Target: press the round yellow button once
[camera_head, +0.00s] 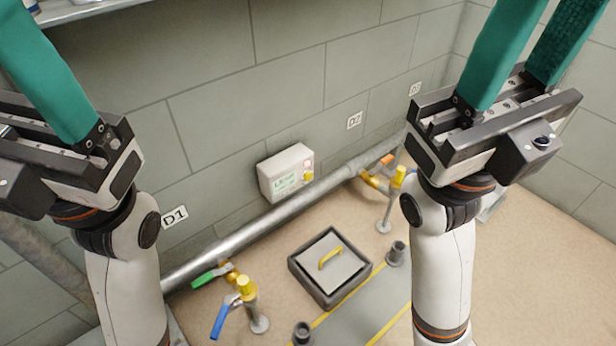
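The round yellow button (308,175) is on the right part of the front of a small white control box (282,174), low on the grey block wall. A pinkish-red round light (307,163) sits just above it. My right gripper (545,20) is raised at the upper right, its two teal fingers apart and empty, away from the box. My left gripper (22,25) is raised at the upper left; one teal finger shows near the end of its rail with bare rail beside it, the other finger is out of frame. Neither gripper touches the box.
A metal pipe (262,228) runs along the wall below the box. Valves with blue (219,322), green (203,279) and orange (388,159) handles stand near it. A dark-framed hatch (308,281) with a yellow handle is on the floor. A shelf (85,10) is top left.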

